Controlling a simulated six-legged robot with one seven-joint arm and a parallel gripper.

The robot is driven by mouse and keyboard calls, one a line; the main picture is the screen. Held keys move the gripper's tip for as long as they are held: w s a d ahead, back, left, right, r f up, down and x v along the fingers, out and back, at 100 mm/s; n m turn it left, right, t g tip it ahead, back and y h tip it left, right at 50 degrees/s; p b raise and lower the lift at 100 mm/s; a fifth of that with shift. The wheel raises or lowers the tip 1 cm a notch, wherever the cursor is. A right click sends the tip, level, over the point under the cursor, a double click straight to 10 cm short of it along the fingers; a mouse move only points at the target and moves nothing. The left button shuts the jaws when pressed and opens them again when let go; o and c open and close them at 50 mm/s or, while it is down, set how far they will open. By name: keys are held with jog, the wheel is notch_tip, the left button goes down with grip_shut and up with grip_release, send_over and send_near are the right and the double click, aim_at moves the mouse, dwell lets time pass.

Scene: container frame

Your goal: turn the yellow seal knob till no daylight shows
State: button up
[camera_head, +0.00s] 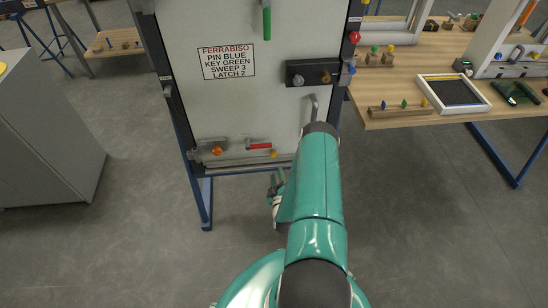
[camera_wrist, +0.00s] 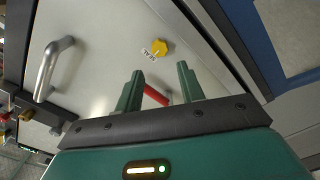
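The yellow seal knob (camera_wrist: 162,48) is on the pale door panel, beside a small "SEAL" label, in the wrist view. In the head view a small yellow knob (camera_head: 273,153) shows low on the door (camera_head: 225,105), beside the red lever (camera_head: 259,146); it looks like the same one. My gripper (camera_wrist: 160,85) is open and empty, its two green fingers apart. The knob lies beyond the fingertips, not touched. The red lever (camera_wrist: 155,95) shows between the fingers, behind them. In the head view my gripper (camera_head: 277,186) is partly hidden by my arm, near the door's bottom edge. I cannot tell whether daylight shows at the seal.
A metal pull handle (camera_wrist: 53,68) stands out from the door. An orange knob (camera_head: 217,150) sits at the lower left, and a black latch block (camera_head: 300,73) higher up. A workbench (camera_head: 400,118) with small parts stands right, a grey cabinet (camera_head: 45,130) left. The floor between is clear.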

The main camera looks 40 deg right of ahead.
aim_at(274, 156)
jog(key=x, duration=1)
jog(key=shift+d, duration=0.1)
jog(key=shift+c, duration=0.5)
jog(key=c, duration=0.6)
